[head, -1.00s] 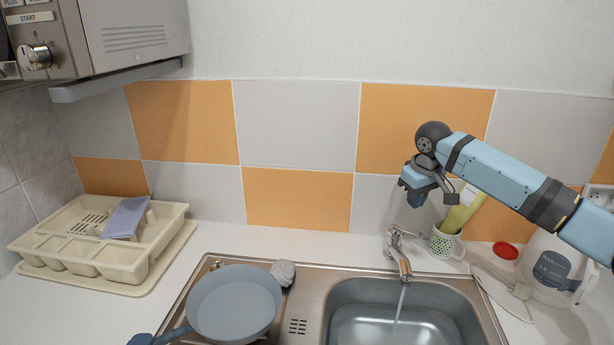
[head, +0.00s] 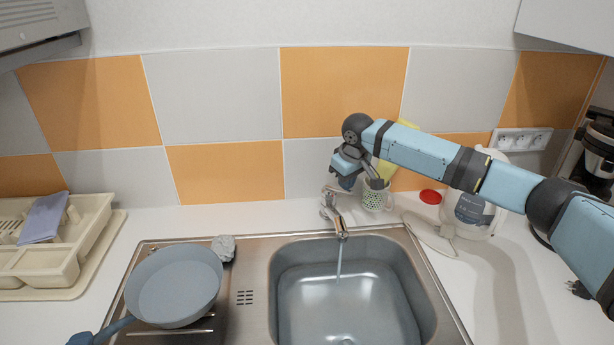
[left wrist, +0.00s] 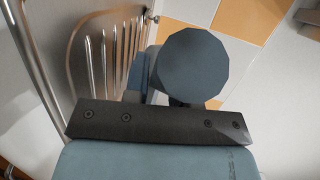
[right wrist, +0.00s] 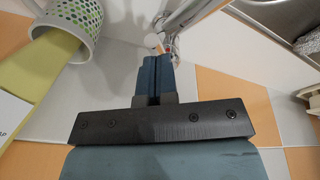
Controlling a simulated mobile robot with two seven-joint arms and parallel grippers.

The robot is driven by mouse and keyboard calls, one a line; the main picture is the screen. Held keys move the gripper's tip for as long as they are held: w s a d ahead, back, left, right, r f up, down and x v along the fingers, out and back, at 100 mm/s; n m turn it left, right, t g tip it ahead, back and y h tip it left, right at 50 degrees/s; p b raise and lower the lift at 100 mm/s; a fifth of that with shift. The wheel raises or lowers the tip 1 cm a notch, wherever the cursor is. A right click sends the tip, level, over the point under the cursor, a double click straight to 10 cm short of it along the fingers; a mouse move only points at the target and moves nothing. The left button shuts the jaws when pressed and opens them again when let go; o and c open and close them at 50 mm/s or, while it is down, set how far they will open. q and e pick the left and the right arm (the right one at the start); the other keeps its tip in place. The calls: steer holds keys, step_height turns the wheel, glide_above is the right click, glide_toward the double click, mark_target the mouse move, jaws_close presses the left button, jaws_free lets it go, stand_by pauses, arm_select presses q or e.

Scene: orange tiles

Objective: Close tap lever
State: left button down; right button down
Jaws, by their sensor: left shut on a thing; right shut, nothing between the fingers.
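The chrome tap (head: 337,217) stands behind the sink basin, and water (head: 339,262) runs from its spout. Its lever (head: 330,191) is on top. My right gripper (head: 347,183) is shut and empty, just above and behind the lever. In the right wrist view its closed fingers (right wrist: 153,72) point at the tap (right wrist: 178,22), close to the lever; contact is unclear. In the head view the handle (head: 115,326) runs to the bottom left edge.
The pan is over the drainboard, left of the basin (head: 347,300). A dotted cup (head: 374,197) stands right behind the tap. A beige dish rack (head: 62,245) is at left.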

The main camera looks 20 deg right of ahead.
arm_select(q)
step_height(320, 180, up, 2)
steer(key=shift+p, duration=0.65)
arm_select(e)
steer(key=shift+s+d+f+t+y, duration=0.25)
steer(key=shift+s+f+t, duration=0.2)
steer(key=shift+t, duration=0.35)
steer(key=shift+f, duration=0.1)
steer(key=shift+a, duration=0.1)
